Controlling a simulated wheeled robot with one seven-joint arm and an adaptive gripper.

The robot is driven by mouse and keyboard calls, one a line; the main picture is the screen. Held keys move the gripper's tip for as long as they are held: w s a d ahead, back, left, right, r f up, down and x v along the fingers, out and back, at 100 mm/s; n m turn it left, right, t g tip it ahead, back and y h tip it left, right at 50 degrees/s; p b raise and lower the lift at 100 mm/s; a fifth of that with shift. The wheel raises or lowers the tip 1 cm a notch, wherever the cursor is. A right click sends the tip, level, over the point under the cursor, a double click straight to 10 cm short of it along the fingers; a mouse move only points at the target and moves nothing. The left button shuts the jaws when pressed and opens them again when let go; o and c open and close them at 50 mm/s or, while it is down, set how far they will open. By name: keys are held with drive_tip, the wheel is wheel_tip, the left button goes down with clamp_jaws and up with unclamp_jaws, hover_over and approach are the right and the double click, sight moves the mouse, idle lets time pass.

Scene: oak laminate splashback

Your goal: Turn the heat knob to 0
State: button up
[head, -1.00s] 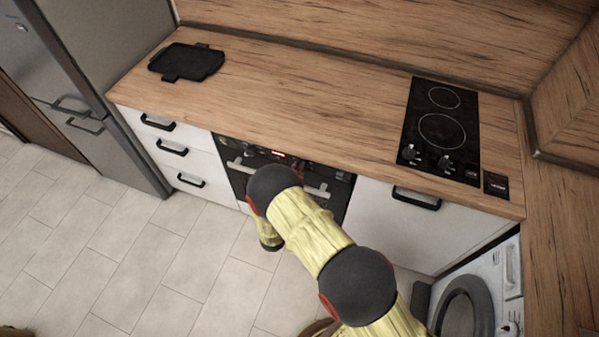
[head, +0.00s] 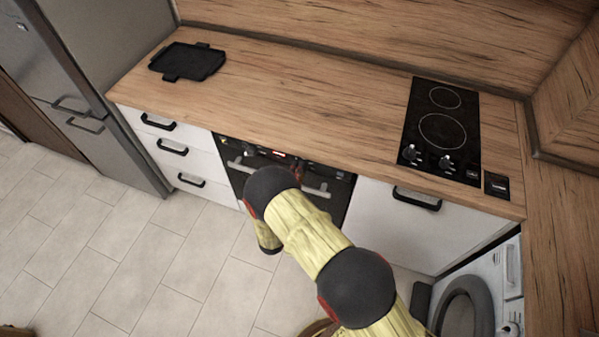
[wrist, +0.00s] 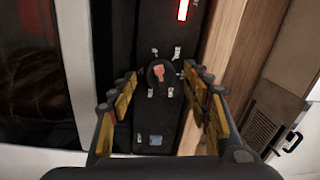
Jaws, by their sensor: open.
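The heat knob (wrist: 158,74) is a dark round knob with an orange-red mark on the black oven panel. It shows in the wrist view, with small white marks around it on the panel. My gripper (wrist: 159,80) is open, its two yellow-and-grey fingers on either side of the knob in the picture. I cannot tell whether they touch it. In the head view the oven (head: 336,190) sits under the counter, and my arm hides most of its front and the gripper. I cannot read the knob's setting.
A lit red display (wrist: 183,10) is on the panel beyond the knob. The oven's glass door (wrist: 40,70) fills the left of the wrist view. In the head view, a hob (head: 441,130) with its own knobs and a black tray (head: 188,60) are on the wooden counter (head: 310,100).

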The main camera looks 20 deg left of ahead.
drive_tip(key=s, duration=1.1)
drive_tip(key=shift+a+f, duration=0.3)
drive_tip(key=shift+a, duration=0.05)
